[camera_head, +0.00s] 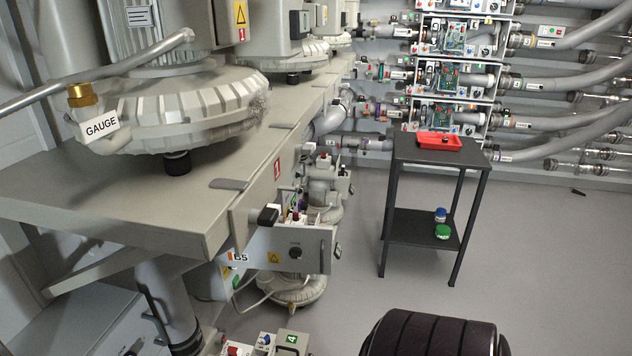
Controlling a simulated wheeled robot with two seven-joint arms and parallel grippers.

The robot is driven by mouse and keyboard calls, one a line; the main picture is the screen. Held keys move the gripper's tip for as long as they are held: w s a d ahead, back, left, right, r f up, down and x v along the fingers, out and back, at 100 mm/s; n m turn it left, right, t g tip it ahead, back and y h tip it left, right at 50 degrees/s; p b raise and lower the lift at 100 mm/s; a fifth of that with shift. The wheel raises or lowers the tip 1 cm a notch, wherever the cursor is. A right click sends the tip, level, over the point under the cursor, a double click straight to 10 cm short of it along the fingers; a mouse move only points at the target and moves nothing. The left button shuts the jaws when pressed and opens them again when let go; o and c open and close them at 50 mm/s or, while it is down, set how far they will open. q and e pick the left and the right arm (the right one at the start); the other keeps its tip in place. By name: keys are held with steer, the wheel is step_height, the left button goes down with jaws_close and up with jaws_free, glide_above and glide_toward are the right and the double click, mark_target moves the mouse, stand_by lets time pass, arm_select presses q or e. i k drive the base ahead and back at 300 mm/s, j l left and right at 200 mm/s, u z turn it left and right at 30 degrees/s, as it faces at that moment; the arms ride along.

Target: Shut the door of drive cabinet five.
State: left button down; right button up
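A grey panel (309,246) with a dark round knob, a yellow warning label and a pale handle at its right edge stands out below the bench edge, just right of a "B5" label (240,257). It looks like the door of drive cabinet five, standing open. Small coloured parts (295,210) show above and behind the panel's top edge, and a black block (268,215) sits at its upper left. Most of the cabinet's inside is hidden. Neither of my grippers is in view.
A dark two-shelf stand (408,151) with a red tray (439,141) on top is to the right; blue (440,215) and green (443,232) items sit on its lower shelf. A unit marked "4" (291,339) is at the bottom. Floor between panel and stand is clear.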

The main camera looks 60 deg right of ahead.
mark_target(269, 248)
steer(key=z, duration=1.7)
